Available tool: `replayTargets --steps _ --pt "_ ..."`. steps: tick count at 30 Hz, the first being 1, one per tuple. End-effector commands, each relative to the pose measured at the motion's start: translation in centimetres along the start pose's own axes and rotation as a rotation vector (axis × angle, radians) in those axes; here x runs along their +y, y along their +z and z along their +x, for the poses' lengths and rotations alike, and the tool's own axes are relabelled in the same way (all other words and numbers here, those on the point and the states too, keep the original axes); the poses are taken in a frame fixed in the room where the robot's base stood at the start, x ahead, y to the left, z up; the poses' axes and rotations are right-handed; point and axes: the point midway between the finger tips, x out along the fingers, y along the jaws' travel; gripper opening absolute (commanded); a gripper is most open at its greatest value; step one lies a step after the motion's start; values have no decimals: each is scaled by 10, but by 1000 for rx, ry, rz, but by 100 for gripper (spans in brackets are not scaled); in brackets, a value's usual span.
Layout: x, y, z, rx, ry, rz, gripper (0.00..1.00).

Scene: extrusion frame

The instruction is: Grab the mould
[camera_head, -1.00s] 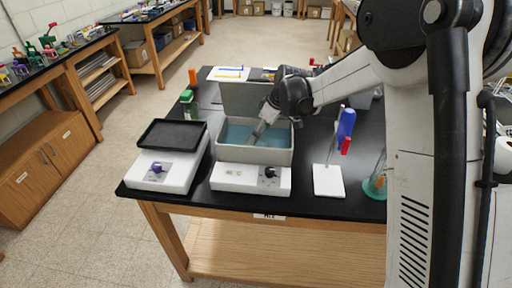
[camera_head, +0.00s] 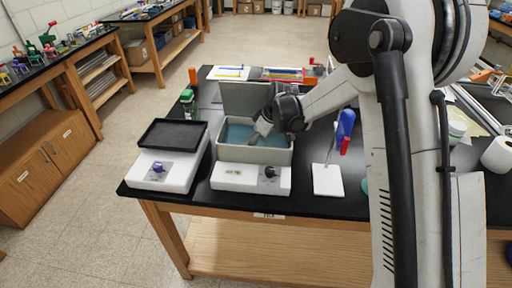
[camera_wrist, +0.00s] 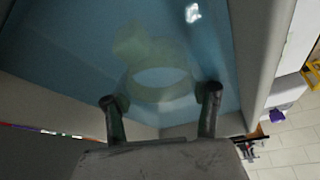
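A pale, translucent ring-shaped thing with a blocky part, likely the mould (camera_wrist: 160,78), lies under the blue water in the wrist view. My gripper (camera_wrist: 160,98) is open, with its two dark fingers apart on either side of the ring's near edge. Nothing is visibly held between the fingers. In the head view my gripper (camera_head: 258,134) points down into the grey water bath (camera_head: 254,155) from the right. The mould cannot be made out in the head view. Whether the fingertips touch the mould cannot be told.
The bath's raised lid (camera_head: 246,97) stands behind it. A white hot plate with a black tray (camera_head: 173,133) is to its left. A green-capped bottle (camera_head: 187,100) stands behind that. A white pad (camera_head: 327,180) and a blue bottle (camera_head: 345,122) are to the right.

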Motion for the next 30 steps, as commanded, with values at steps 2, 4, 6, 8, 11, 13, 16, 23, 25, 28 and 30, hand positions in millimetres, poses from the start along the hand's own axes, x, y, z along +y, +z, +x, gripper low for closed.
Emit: replayTargets --steps 2,4,6,8,11,13,16,23,25,28,30 --pt "0 0 0 0 0 0 39" --pt "0 0 0 0 0 0 30" --pt "0 0 0 0 0 0 22" --pt "0 0 0 0 0 0 22" --pt "0 0 0 0 0 0 22" --pt "0 0 0 0 0 0 22" --pt "0 0 -1 0 0 0 22" --pt "-4 -1 -7 0 0 0 22" --pt "-4 -3 -12 0 0 0 22" --pt "-4 -6 -19 0 0 0 22" --pt "-4 -9 -26 0 0 0 22"
